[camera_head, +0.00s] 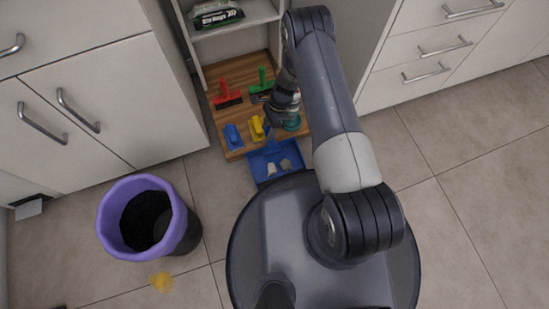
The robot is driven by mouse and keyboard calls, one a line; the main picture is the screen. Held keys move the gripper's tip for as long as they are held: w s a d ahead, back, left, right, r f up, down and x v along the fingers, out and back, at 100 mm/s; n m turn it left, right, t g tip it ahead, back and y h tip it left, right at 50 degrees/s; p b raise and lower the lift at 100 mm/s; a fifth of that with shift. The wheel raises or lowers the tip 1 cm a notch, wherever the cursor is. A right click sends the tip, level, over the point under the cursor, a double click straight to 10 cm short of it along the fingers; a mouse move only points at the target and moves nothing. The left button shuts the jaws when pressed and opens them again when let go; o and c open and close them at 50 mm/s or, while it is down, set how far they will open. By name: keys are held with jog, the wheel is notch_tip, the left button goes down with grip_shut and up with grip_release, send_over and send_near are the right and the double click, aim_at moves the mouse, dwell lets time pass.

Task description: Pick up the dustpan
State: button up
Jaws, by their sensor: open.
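A blue dustpan (262,166) lies at the front edge of the low wooden shelf, just in front of my base. Two small pale patches show on its pan. Its handle seems to run up toward my gripper, but that part is small and partly hidden. My gripper (273,121) hangs from my arm just above and behind the dustpan, over the shelf. Its jaws are open. I cannot tell whether they touch the handle.
On the wooden shelf (240,116) stand red (226,95) and green (262,86) brush-like tools, plus small blue (232,135) and yellow (257,128) items. Cabinets flank it. Floor at right is clear.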

jog(key=shift+x, duration=0.95)
grip_shut()
